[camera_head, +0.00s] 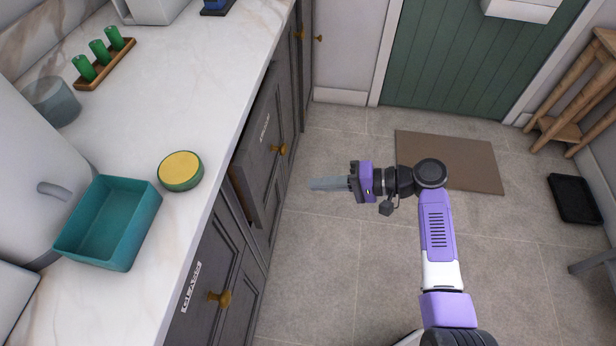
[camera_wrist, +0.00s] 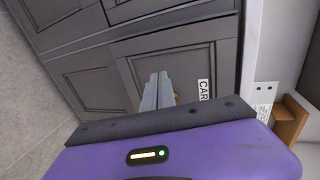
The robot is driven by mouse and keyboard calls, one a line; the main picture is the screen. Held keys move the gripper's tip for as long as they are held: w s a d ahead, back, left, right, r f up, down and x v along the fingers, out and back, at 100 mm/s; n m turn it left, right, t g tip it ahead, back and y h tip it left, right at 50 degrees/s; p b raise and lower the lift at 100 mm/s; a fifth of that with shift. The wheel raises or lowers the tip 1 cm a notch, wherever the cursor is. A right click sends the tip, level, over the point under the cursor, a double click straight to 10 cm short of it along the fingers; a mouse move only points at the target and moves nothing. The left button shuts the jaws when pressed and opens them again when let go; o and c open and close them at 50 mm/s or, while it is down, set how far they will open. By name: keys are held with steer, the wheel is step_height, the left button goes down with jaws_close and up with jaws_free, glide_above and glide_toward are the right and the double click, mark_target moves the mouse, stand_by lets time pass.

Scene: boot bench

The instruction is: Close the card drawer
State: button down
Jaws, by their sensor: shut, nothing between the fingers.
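The card drawer (camera_head: 262,180) is a dark grey panel with a brass knob (camera_head: 279,149) and a small white label, under the counter edge. It stands partly out from the cabinet, with a strip of brown wood showing at its near side. In the wrist view the drawer front (camera_wrist: 185,75) carries a label starting "CAR"; its knob is mostly hidden behind my fingers. My gripper (camera_head: 313,184) is shut and empty, apart from the drawer front, over the floor to its right. In the wrist view my closed fingers (camera_wrist: 159,78) point toward the drawer front.
A second labelled front with a brass knob (camera_head: 219,298) is nearer. On the marble counter (camera_head: 190,90) are a teal bin (camera_head: 112,225), a round yellow-topped tin (camera_head: 181,170) and a wooden rack (camera_head: 107,65) with green pieces. The tiled floor around my gripper is clear; a brown mat (camera_head: 465,165) lies behind my arm.

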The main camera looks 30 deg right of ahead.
glide_toward(260, 181)
steer(key=w+a+f, duration=0.1)
steer(key=a, duration=0.1)
steer(key=w+a+f, duration=0.1)
steer(key=f, duration=0.1)
steer(key=shift+w+a+f, duration=0.15)
steer(key=shift+w+a, duration=0.2)
steer(key=shift+a, duration=0.05)
steer(key=shift+w+a, duration=0.5)
steer(key=shift+a, duration=0.1)
steer(key=w+a, duration=0.1)
steer(key=a, duration=0.1)
steer(key=w+a+b, duration=0.1)
steer(key=shift+w+a+f, duration=0.1)
steer(key=shift+w+a, duration=0.2)
steer(key=shift+a, duration=0.15)
